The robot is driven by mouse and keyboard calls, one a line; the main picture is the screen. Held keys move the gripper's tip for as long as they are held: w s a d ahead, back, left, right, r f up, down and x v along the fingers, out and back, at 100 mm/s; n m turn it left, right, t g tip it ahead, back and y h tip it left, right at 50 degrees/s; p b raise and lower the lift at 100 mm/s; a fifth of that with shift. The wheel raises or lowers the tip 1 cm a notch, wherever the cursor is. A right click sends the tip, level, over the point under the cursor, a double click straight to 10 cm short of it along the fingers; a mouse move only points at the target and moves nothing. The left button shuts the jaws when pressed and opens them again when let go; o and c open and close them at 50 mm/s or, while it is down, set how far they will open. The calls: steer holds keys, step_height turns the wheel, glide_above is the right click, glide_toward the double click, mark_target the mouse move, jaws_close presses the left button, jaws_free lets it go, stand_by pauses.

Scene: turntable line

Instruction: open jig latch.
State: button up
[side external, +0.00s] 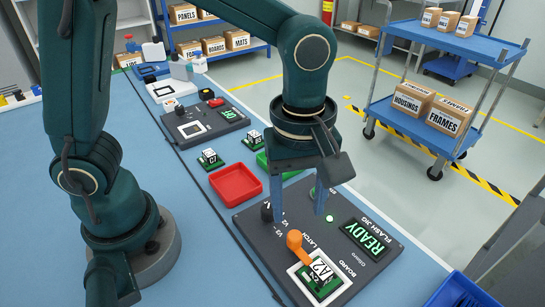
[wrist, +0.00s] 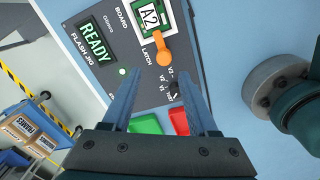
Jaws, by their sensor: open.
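The flash jig (side external: 365,275) is a dark grey panel at the lower right of the side view, with a lit READY display (side external: 370,238). Its orange latch (side external: 295,243) reaches to the edge of the board marked A2 (side external: 322,272); the latch also shows in the wrist view (wrist: 162,48). I cannot tell whether it clamps the board. A black knob (wrist: 173,88) with V markings and a lit green light (wrist: 123,71) are on the panel. My gripper (side external: 299,216) is open and empty, pointing down above the jig, apart from the latch, on the knob side.
A red tray (side external: 235,182) and a partly hidden green tray (side external: 262,160) lie beside the jig. Two small boards (side external: 210,158) (side external: 254,139) and another dark panel (side external: 203,122) stand farther back. A blue bin (side external: 458,292) is at the lower right.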

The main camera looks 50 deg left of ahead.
mark_target(295, 235)
steer(key=shift+s+d+f, duration=0.15)
steer(key=shift+s+f, duration=0.05)
steer(key=shift+f, duration=0.2)
steer(key=shift+s+d+f, duration=0.1)
steer(key=shift+s+f, duration=0.05)
steer(key=shift+f, duration=2.4)
jaws_close()
